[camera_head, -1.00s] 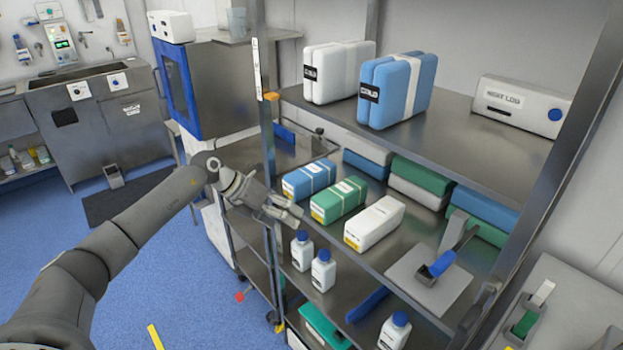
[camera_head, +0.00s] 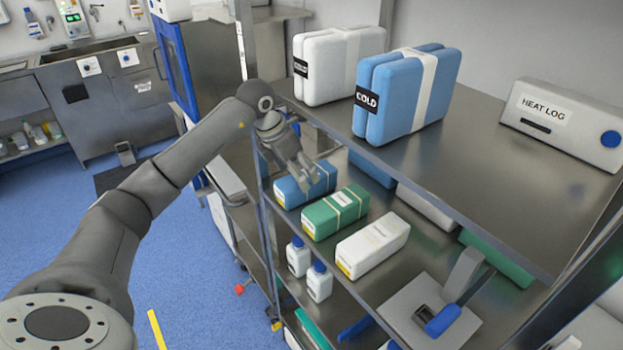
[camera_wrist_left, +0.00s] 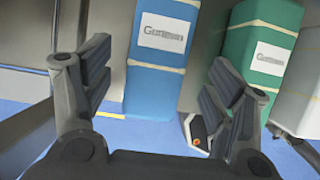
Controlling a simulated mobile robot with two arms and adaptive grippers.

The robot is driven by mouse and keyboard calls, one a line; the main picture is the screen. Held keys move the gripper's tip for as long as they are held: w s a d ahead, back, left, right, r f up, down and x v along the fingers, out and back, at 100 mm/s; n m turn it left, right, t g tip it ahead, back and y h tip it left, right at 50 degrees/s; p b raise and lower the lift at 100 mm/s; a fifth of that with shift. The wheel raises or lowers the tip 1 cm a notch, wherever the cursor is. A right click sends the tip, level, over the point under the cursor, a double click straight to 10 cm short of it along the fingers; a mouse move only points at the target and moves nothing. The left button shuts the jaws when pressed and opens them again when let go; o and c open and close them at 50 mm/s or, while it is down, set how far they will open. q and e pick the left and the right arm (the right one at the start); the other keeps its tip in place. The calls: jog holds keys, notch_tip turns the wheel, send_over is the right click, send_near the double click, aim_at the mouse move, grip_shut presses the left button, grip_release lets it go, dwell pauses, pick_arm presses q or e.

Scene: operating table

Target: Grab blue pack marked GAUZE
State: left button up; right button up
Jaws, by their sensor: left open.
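The blue pack (camera_head: 291,193) lies on the middle shelf, leftmost in a row of three packs, with a pale band and a yellow corner label. In the left wrist view the blue pack (camera_wrist_left: 155,90) shows between the fingers, with a white label too blurred to read surely. My left gripper (camera_head: 308,176) is open and empty, just above the blue pack and partly hiding it. In the wrist view the fingers (camera_wrist_left: 158,82) stand apart on either side of it. I cannot tell whether they touch it. My right gripper is not in view.
A green pack (camera_head: 336,212) and a white pack (camera_head: 373,245) lie to the right of the blue one. White bottles (camera_head: 319,283) stand in front. The upper shelf (camera_head: 455,155) overhangs behind, carrying a blue COLD pack (camera_head: 405,97) and a HEAT LOG box (camera_head: 563,122).

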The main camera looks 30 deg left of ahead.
pick_arm(q)
jog(key=p+x, duration=0.1)
jog(key=x, duration=0.1)
jog(key=shift+w+d+f+p, duration=0.1)
jog(key=shift+w+f+p, duration=0.1)
jog(key=shift+p, duration=0.15)
jog(key=shift+p+x, duration=0.3)
jog(key=shift+x, duration=0.95)
jog(key=shift+w+f, duration=0.25)
jog(key=shift+c, duration=0.4)
jog(key=c, duration=1.2)
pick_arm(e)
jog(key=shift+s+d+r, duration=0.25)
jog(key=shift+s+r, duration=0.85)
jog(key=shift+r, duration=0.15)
